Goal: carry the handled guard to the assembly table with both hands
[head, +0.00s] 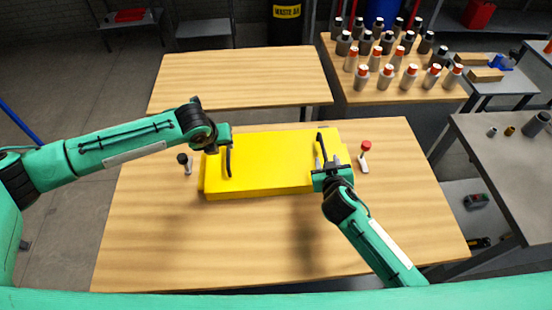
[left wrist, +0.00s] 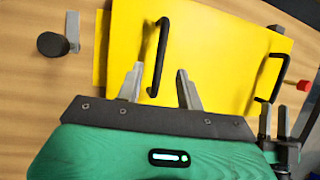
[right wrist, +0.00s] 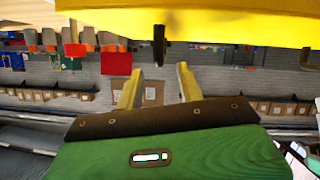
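The yellow guard (head: 270,168) lies flat on the near wooden table (head: 190,245), with a black handle near each end. My left gripper (head: 227,147) is at the left handle (head: 229,162). In the left wrist view, its fingers (left wrist: 160,86) are open, one on each side of that handle (left wrist: 162,50). My right gripper (head: 328,162) is at the right handle (head: 321,145). In the right wrist view, its fingers (right wrist: 158,84) are open, with the handle (right wrist: 159,45) end-on between and beyond the tips. Neither gripper is visibly closed on a handle.
A black-knobbed clamp (head: 187,168) stands left of the guard and a red-knobbed one (head: 364,162) stands right. A bare wooden table (head: 240,75) is behind. A table with several bottles (head: 392,92) is at back right. A grey bench (head: 500,160) stands right.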

